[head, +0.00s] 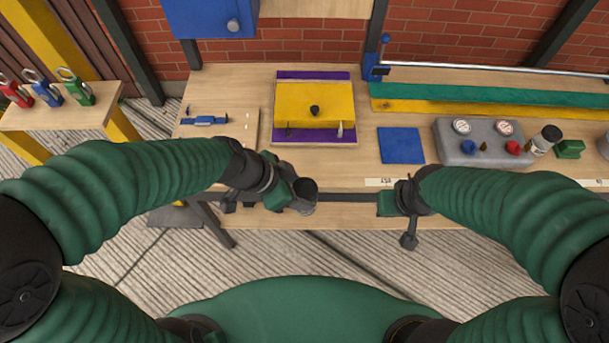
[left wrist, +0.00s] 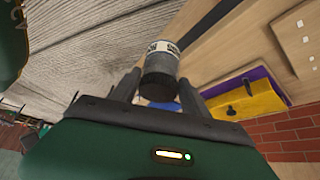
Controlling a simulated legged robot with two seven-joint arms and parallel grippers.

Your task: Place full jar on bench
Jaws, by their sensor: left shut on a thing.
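A jar (head: 304,189) is held in my left gripper (head: 300,198), over the front edge of the wooden bench (head: 345,178). In the left wrist view the jar (left wrist: 160,68) sits between the two fingers, with a dark grey end towards me and a white label with black print. I cannot tell how full it is. My left gripper (left wrist: 152,88) is shut on it. My right gripper (head: 408,222) is at the bench's front edge, right of centre; its fingers are not clear. Another jar with a black lid (head: 546,140) is on the bench at the right.
A yellow and purple box (head: 315,102) stands at the back of the bench. A blue square (head: 401,145) and a grey gauge panel (head: 480,141) lie to its right. The bench top between box and front edge is clear. A side table (head: 60,112) holds coloured clips.

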